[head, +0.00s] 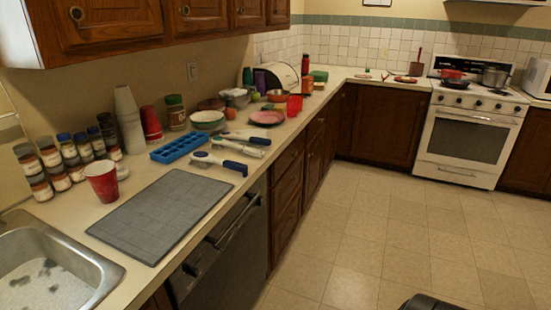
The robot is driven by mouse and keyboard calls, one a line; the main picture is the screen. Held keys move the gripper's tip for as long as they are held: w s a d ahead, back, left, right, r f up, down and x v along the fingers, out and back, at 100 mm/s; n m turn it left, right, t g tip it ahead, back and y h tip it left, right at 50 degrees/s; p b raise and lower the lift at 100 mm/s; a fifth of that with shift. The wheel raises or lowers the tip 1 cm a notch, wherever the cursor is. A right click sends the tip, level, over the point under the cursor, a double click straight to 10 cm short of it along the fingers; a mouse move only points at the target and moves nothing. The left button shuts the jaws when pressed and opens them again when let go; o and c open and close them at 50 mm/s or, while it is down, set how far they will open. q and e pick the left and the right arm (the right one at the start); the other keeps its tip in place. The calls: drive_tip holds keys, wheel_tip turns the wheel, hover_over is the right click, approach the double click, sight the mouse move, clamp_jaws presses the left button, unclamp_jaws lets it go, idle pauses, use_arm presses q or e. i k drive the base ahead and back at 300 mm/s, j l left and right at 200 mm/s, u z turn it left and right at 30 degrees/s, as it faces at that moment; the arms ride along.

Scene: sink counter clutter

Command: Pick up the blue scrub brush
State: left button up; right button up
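Several long-handled tools lie close together near the front edge of the counter, right of the blue ice cube tray (181,148). The nearest is a white brush-like tool with a blue handle end (235,168), lying flat. A third, with a blue end (260,140), lies farther back. They are small in the head view, and I cannot tell for sure which is the blue scrub brush. Neither of my grippers is in view.
A grey mat (160,215) lies in front of the tools, beside the metal sink (60,265). A red cup (102,181), several stacked jars (50,158) and a pink plate (267,118) stand around. The floor (370,250) right of the counter is open.

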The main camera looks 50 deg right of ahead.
sight(207, 158)
drive_tip(key=z, duration=1.05)
drive_tip(key=u, duration=1.45)
drive_tip(key=z, duration=1.45)
drive_tip(key=i+l, duration=0.1)
drive_tip(key=z, duration=0.05)
